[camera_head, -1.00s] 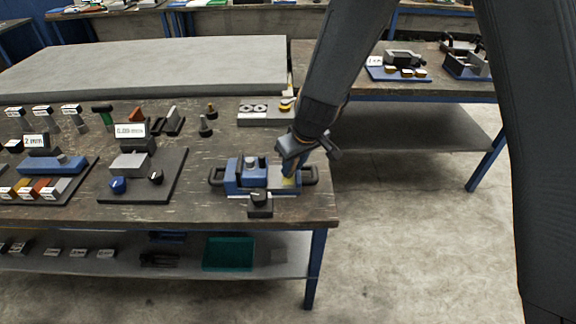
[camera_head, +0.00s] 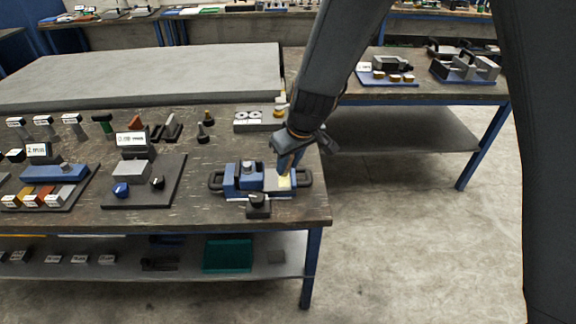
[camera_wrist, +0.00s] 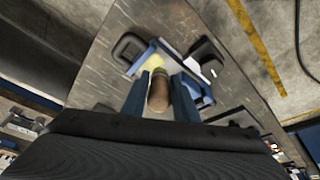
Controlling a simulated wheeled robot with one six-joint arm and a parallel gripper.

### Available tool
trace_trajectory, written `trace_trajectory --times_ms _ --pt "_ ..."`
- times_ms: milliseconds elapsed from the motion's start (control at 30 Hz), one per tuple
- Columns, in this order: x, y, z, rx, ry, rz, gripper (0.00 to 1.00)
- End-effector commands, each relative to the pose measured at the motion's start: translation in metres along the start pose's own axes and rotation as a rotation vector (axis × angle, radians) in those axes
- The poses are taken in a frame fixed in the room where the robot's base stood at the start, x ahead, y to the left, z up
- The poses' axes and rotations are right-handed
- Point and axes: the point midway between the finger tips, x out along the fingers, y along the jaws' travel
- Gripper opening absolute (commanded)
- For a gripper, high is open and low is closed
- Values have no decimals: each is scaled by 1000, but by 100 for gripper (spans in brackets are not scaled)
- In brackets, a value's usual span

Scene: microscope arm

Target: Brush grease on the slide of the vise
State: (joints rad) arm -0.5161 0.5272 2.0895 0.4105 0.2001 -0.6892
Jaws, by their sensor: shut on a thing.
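The blue vise (camera_head: 249,180) sits near the right front edge of the workbench, with a black loop handle at each end. Its pale flat slide (camera_head: 276,183) is at the right and carries a yellowish patch. My gripper (camera_head: 288,163) is over this right part, pointing down. In the wrist view my gripper (camera_wrist: 160,93) has its two blue fingers shut on the brown handle of a brush (camera_wrist: 158,92). Yellow shows just past the handle, over the vise (camera_wrist: 190,66). The fingers hide part of the vise, and I cannot tell whether the bristles touch the slide.
A black block with a knob (camera_head: 258,206) stands in front of the vise. A dark board with a gauge and knobs (camera_head: 143,182) lies to the left. A grey plate with round parts (camera_head: 259,120) is behind. A second bench (camera_head: 440,92) stands at the back right.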

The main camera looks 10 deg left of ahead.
Motion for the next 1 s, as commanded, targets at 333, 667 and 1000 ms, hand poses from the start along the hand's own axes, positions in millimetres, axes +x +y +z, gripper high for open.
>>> trace_trajectory --times_ms 333,667,1000 --pt "-22 4 -8 6 1 3 1" --pt "-21 4 -7 6 1 3 1" --pt "-21 4 -7 6 1 3 1"
